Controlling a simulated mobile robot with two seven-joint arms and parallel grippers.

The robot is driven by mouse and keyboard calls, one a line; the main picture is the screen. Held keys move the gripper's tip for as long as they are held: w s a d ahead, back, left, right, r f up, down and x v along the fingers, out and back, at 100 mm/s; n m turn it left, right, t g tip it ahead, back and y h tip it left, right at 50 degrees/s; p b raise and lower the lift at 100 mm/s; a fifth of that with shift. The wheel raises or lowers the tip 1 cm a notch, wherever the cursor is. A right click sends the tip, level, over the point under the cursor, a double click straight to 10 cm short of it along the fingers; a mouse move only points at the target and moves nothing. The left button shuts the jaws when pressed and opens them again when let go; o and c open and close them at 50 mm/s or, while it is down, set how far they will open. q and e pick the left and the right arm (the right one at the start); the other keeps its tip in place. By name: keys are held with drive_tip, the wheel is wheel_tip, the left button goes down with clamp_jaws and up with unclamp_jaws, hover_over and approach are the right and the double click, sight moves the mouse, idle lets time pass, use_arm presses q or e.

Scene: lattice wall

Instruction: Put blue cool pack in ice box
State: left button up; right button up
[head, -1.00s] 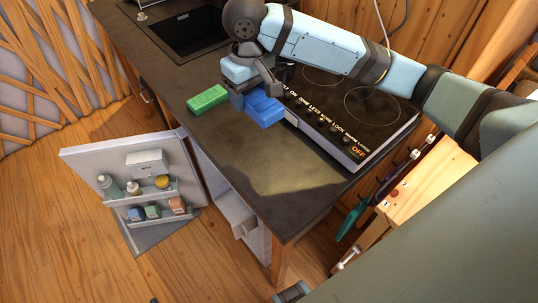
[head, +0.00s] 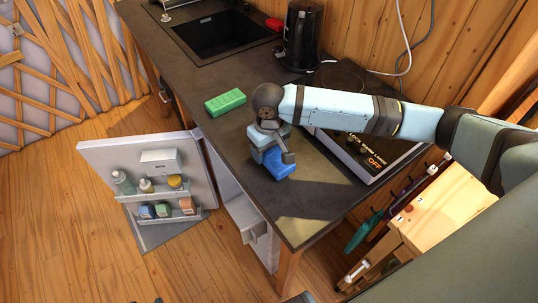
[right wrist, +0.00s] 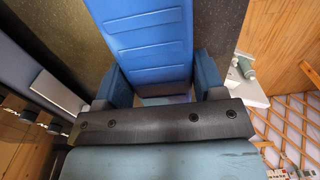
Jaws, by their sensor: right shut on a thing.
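The blue cool pack (head: 272,162) is in my right gripper (head: 272,148), over the dark countertop near its front edge. In the right wrist view the blue cool pack (right wrist: 143,40) lies between the two fingers of my right gripper (right wrist: 162,85), which are shut on it. A green cool pack (head: 225,102) lies on the counter to the left. Below the counter an open fridge door (head: 105,158) swings out to the left, with bottles and small boxes on its shelves. A white drawer or compartment (head: 243,216) shows under the counter; its inside is mostly hidden. My left gripper is not in view.
A cooktop (head: 378,150) with an OFF display is to the right, partly behind my right arm. The front counter corner is clear.

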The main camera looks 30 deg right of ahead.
sight(269, 156)
drive_tip(key=shift+f, duration=1.45)
drive_tip(key=o, duration=1)
drive_tip(key=shift+f, duration=0.15)
drive_tip(key=shift+o, duration=0.2)
